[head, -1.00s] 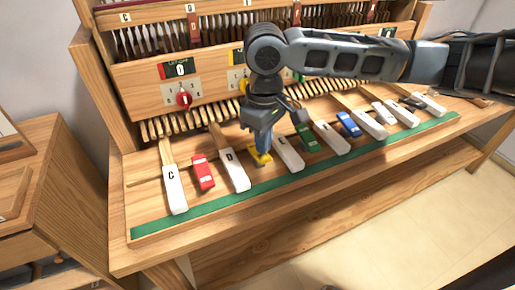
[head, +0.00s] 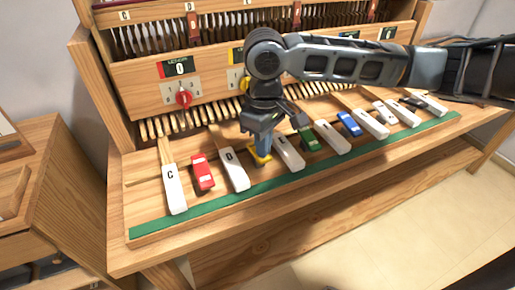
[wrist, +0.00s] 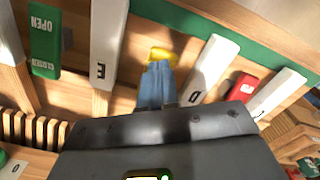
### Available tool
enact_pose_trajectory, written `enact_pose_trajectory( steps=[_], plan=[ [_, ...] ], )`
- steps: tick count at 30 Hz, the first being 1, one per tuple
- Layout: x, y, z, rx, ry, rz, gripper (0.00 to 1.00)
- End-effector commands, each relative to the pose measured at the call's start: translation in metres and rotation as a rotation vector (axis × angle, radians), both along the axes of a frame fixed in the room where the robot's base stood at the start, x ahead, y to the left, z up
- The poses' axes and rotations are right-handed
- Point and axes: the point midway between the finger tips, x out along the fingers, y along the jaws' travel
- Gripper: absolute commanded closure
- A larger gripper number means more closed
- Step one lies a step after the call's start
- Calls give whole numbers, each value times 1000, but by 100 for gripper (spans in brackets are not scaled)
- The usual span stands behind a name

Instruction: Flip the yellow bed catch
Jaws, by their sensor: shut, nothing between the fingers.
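The yellow bed catch (head: 260,157) lies on the wooden key bed between the white D key (head: 235,170) and the white E key (head: 289,153). My gripper (head: 263,148) is shut and points down onto it, with nothing between the fingers. In the wrist view the blue fingertips (wrist: 157,82) cover much of the catch, and its yellow end (wrist: 160,55) shows just beyond them. The tips look in contact with the catch or very close to it. Which way the catch is set is hidden.
A red catch (head: 203,171) is left of the D key, a green catch (head: 309,139) right of the E key, and a blue catch (head: 349,124) farther right. A green strip (head: 200,208) runs along the front edge. Red and yellow dials are on the panel behind.

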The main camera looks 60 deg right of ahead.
Motion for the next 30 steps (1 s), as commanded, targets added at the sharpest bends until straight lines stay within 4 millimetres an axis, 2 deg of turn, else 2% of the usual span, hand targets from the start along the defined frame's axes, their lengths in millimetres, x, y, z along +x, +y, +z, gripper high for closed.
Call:
enact_pose_trajectory(
  steps=[23, 30],
  plan=[
    [0, 0, -11, -1, 0, -1, 100],
    [0, 0, -4, 0, -2, -1, 100]
  ],
)
